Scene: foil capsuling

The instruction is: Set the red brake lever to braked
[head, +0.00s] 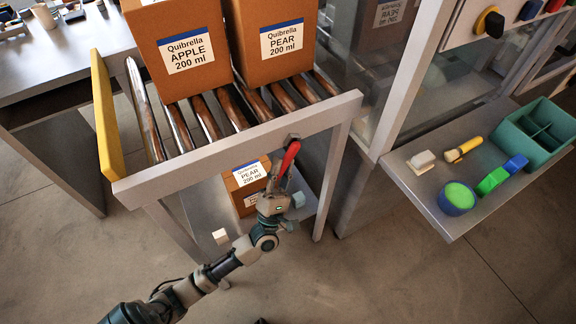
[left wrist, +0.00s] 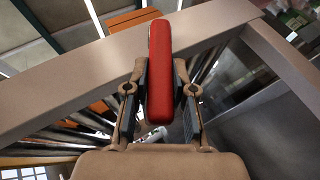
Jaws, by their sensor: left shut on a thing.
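The red brake lever (head: 289,158) is mounted at the front beam of the roller conveyor, near its right end. In the head view it slants, its upper end at the beam and its lower end at my gripper. My left gripper (head: 275,190) is below the beam, shut on the lever. In the left wrist view the red lever (left wrist: 160,75) stands between the two fingers of my left gripper (left wrist: 160,95), one on each side. The lever's pivot is mostly hidden. My right gripper is in neither view.
Two cardboard boxes, APPLE (head: 185,50) and PEAR (head: 275,40), stand on the rollers (head: 205,118). Another PEAR box (head: 245,185) sits on the shelf below. A yellow end plate (head: 105,120) is at left. A side shelf (head: 430,200) at right holds tools and a green bin (head: 540,130).

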